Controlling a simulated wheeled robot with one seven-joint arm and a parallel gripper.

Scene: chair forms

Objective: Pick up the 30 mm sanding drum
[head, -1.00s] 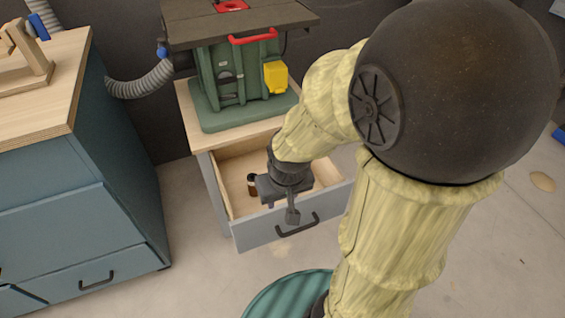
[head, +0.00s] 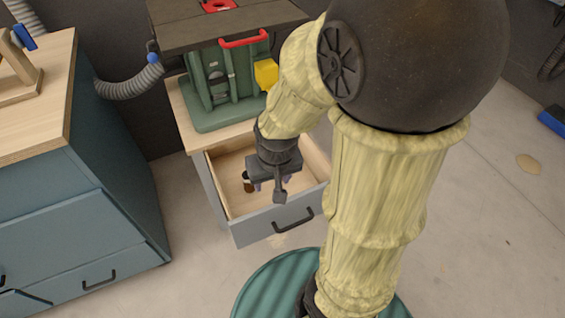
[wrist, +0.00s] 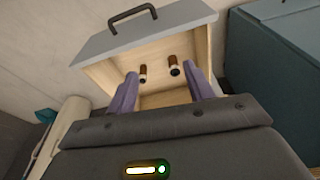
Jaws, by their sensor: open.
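Two brown sanding drums lie in the open drawer (head: 226,194). In the wrist view the right drum (wrist: 174,66) looks a little thicker than the left drum (wrist: 143,73); I cannot read which is 30 mm. In the head view one drum (head: 248,184) shows left of my gripper; the other is not clearly visible behind the gripper. My gripper (wrist: 162,80) is open, its purple fingers pointing into the drawer, one on each side of the pair in the wrist view. Nothing is seen between the fingers' pads. The gripper also shows over the drawer in the head view (head: 272,186).
The drawer's grey front with a dark handle (head: 292,221) stands nearest me, and its wooden walls surround the drums. A green machine (head: 215,90) stands on the cabinet top above. A blue cabinet (head: 90,215) is at the left. Open floor lies to the right.

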